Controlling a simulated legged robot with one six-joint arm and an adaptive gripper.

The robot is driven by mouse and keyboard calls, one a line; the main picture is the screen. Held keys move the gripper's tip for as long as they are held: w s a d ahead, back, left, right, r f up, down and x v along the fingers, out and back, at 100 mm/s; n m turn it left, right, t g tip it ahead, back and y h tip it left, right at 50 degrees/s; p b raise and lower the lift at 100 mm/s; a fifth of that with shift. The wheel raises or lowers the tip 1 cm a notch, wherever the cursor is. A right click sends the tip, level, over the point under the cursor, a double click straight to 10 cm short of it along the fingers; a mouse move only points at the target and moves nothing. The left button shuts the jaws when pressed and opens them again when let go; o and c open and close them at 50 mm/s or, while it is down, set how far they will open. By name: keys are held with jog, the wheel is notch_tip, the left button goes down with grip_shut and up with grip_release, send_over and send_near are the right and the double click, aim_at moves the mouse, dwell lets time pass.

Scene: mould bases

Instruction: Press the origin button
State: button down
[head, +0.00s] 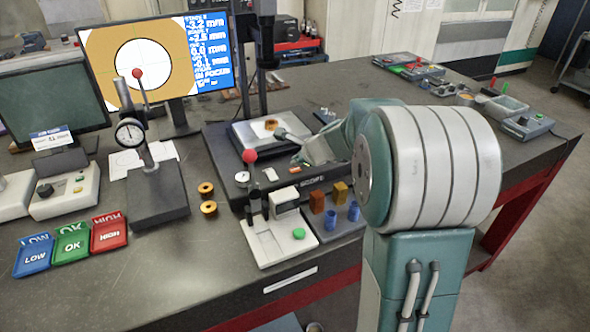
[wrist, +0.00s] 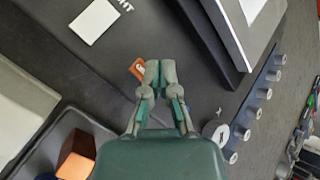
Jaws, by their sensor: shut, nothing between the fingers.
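The orange button with a pale mark, which I take to be the origin button, lies on the dark instrument base just left of my fingertips in the wrist view (wrist: 137,68). In the head view it is a small orange patch (head: 295,170) on the base's front part. My gripper (wrist: 160,72) is shut and empty, its fingertips together right beside the button. I cannot tell whether they touch it. The gripper is small in the head view (head: 298,158), reaching left from my arm over the base.
A raised stage (head: 262,130) stands behind the button. A red-ball lever (head: 250,157) and a white label plate (head: 271,174) are left of it. A tray with orange blocks (head: 317,200) and blue cups (head: 354,211) is in front. The monitor (head: 160,65) stands behind.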

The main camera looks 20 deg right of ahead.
aim_at(297, 170)
jog(key=shift+f, duration=0.15)
jog(key=shift+f, duration=0.2)
jog(key=shift+s+f, duration=0.1)
jog(key=shift+f, duration=0.25)
dwell(0.7)
jog(key=shift+r, duration=0.75)
jog(key=shift+r, duration=2.5)
